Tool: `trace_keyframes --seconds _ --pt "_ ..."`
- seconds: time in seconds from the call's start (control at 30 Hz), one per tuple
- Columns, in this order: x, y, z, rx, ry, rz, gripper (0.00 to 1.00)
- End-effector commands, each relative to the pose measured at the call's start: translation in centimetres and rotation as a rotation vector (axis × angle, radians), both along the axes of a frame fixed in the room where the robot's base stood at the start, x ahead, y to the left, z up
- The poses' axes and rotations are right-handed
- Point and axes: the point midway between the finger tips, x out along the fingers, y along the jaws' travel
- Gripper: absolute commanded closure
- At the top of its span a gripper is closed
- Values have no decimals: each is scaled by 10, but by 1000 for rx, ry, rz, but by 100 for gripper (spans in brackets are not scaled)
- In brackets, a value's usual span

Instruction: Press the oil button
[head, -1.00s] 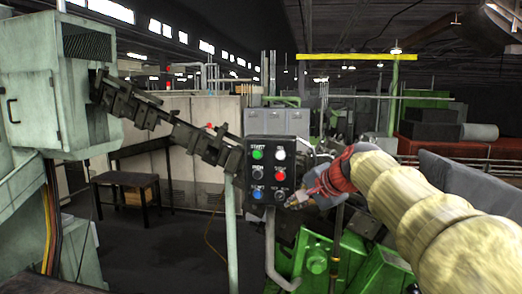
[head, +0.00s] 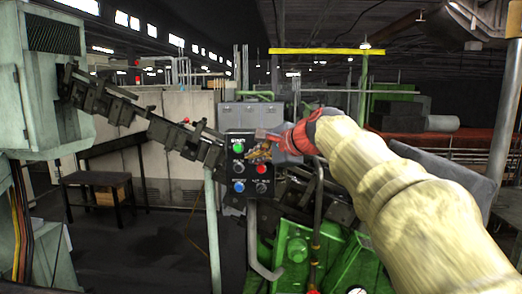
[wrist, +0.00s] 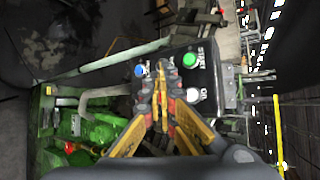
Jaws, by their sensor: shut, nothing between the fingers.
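The dark control panel (head: 249,178) stands upright in the middle of the head view. The wrist view also shows the panel (wrist: 207,76), turned sideways. A white button (wrist: 193,95) with a partly readable label, seemingly "OIL", sits beside the green START button (wrist: 190,60). In the head view the white button is hidden behind my gripper (head: 255,153). My gripper is shut and empty, in front of the panel's upper right. In the wrist view its fingertips (wrist: 163,72) overlap the panel's middle, to the left of the white button. I cannot tell whether they touch the panel.
Other buttons are close by: green (head: 238,147), red (head: 261,169) and blue (head: 239,186). A dark jointed bar (head: 140,118) runs to the panel's left. Green machinery (head: 295,245) stands below right. A dark table (head: 95,185) is at the left, with open floor near it.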

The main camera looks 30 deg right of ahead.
Motion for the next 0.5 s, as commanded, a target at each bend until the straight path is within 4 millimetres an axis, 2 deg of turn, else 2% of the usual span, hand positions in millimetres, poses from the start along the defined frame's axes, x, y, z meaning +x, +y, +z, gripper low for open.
trace_keyframes --seconds 0.5 --pt "51 -34 2 0 1 -1 100"
